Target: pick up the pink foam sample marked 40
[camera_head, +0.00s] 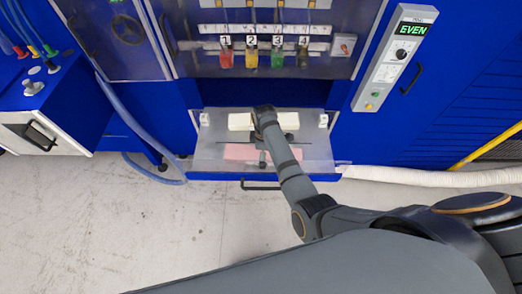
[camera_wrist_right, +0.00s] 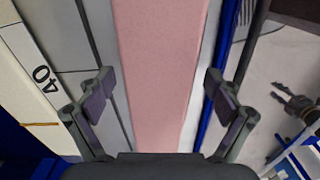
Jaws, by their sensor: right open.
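The pink foam sample (camera_head: 238,152) lies on the pale metal tray (camera_head: 318,150) below the blue machine, partly hidden by my right arm. In the right wrist view the pink foam (camera_wrist_right: 160,50) is a long strip running up the middle. My right gripper (camera_wrist_right: 160,88) is open and empty, with one finger on each side of the strip. I cannot tell how far above it the fingertips are. My left gripper is not in view.
A cream block (camera_head: 240,121) lies behind the pink foam on the tray. A white hose (camera_head: 430,176) runs along the right. The concrete floor (camera_head: 150,230) in front is clear.

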